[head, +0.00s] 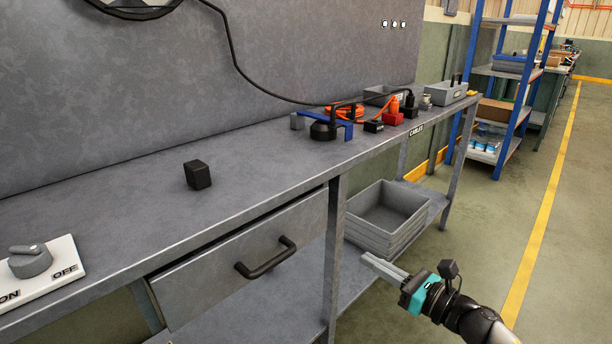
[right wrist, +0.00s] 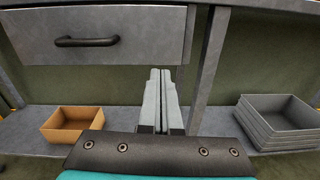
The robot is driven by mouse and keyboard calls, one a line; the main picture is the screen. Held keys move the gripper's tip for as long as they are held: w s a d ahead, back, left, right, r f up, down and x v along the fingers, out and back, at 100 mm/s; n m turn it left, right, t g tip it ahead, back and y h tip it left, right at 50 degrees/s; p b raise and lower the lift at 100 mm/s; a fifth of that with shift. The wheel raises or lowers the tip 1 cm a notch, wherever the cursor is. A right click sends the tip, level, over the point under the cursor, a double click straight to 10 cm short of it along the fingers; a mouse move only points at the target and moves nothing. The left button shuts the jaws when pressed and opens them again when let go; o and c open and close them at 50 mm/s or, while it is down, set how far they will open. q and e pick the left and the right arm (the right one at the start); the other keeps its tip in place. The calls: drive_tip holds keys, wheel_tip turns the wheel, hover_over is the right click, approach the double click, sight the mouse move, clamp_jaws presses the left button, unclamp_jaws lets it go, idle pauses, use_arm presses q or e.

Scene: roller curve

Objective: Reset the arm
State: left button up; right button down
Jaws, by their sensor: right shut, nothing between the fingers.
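My right gripper (head: 369,261) is low in front of the workbench in the head view, beside the bench leg and below the table top. Its grey fingers are together with nothing between them. The right wrist view shows the same closed fingers (right wrist: 160,80) pointing toward the bench's lower shelf, touching nothing that I can see. My left gripper is not in view.
The workbench (head: 120,228) has a drawer with a black handle (head: 265,258). Stacked grey bins (head: 386,241) and a cardboard box (right wrist: 72,128) sit on its lower shelf. A black cube (head: 198,175) and a switch (head: 30,262) are on top. Floor (head: 478,240) at right is clear.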

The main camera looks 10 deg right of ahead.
drive_tip(key=s+d+f+m+h+p, duration=0.25)
drive_tip(key=d+f+m+h, duration=0.25)
drive_tip(key=f+m, duration=0.6)
drive_tip(key=s+d+f+m+g+h+p, duration=0.35)
drive_tip(key=s+f+m+g+h, duration=0.2)
drive_tip(key=s+f+m, duration=1)
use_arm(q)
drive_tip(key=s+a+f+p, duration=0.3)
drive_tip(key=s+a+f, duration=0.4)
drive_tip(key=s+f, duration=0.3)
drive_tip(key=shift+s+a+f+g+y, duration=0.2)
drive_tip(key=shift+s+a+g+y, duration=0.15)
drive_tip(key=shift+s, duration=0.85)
use_arm(e)
drive_tip(key=s+a+f+m+g, duration=0.1)
drive_tip(key=s+f+m+g, duration=0.1)
drive_tip(key=s, duration=0.5)
drive_tip(key=s+a+f+m+g, duration=0.2)
drive_tip(key=s+f+m, duration=0.3)
drive_tip(key=s+m, duration=0.2)
drive_tip(key=s+a+f+m+g, duration=0.2)
drive_tip(key=s+f+m, duration=0.2)
drive_tip(key=s, duration=0.4)
drive_tip(key=shift+s+m+g+h, duration=0.35)
drive_tip(key=shift+s+m+h, duration=0.05)
drive_tip(key=shift+m+h, duration=0.05)
